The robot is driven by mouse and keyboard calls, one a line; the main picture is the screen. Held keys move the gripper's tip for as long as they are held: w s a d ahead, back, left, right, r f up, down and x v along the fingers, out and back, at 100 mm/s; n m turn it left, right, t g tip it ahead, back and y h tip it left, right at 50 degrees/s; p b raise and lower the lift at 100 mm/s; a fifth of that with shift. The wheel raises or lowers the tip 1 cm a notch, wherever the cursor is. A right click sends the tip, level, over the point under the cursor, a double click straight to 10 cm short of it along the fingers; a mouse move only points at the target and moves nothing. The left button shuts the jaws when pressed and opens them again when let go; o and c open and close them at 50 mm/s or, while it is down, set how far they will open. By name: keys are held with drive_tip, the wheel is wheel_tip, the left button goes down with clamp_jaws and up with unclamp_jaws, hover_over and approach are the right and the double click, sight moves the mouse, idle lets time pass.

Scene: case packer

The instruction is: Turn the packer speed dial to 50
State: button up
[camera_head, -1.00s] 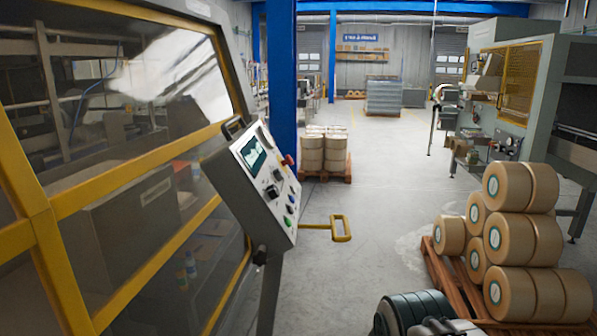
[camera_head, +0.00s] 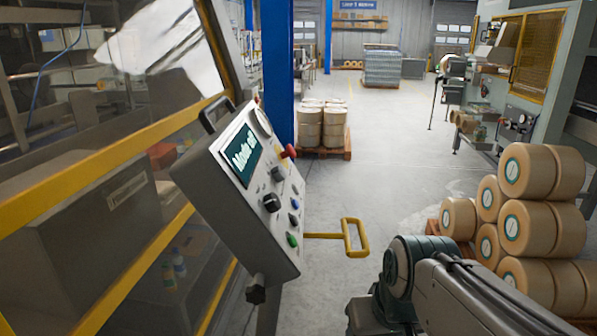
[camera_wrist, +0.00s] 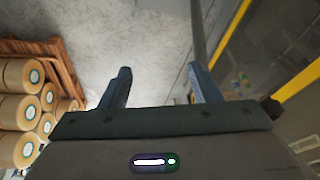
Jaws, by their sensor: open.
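The grey control panel (camera_head: 222,190) stands at the left of centre in the head view, tilted on a post. Its face carries a lit screen (camera_head: 243,155), a larger black knob (camera_head: 271,203), a smaller knob (camera_head: 278,173), a red button (camera_head: 289,152), a blue button (camera_head: 294,204) and a green button (camera_head: 292,240). I cannot read which knob is the speed dial or its setting. My gripper (camera_wrist: 160,82) is open and empty in the wrist view, over the floor, with no knob between its fingers. The head view shows my arm at lower right, apart from the panel.
A yellow handle (camera_head: 355,238) juts out right of the panel. A yellow-framed guard (camera_head: 110,150) fills the left. Brown rolls on a pallet (camera_head: 540,225) stand at the right, and a blue column (camera_head: 277,75) rises behind the panel. The floor (camera_head: 390,170) between is clear.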

drive_tip(key=w+a+r+n+g+y+b, duration=0.1)
drive_tip(key=w+a+r+n+g+y, duration=0.2)
drive_tip(key=w, duration=0.5)
drive_tip(key=n+t+y+b, duration=0.2)
drive_tip(key=n+t+y, duration=0.1)
drive_tip(key=n+y, duration=1)
approach(283, 172)
drive_tip(key=shift+m+y, duration=0.5)
drive_tip(key=shift+m, duration=0.2)
drive_tip(key=a+p, duration=0.1)
drive_tip(key=a, duration=0.1)
drive_tip(key=a+p, duration=0.1)
drive_tip(key=a, duration=0.1)
drive_tip(key=w+a+p, duration=0.1)
drive_tip(key=a+p, duration=0.1)
drive_tip(key=a, duration=0.1)
drive_tip(key=shift+w+f, duration=0.1)
drive_tip(key=shift+f, duration=0.1)
drive_tip(key=shift+w+a+f, duration=0.1)
drive_tip(key=shift+a, duration=0.4)
drive_tip(key=c, duration=1)
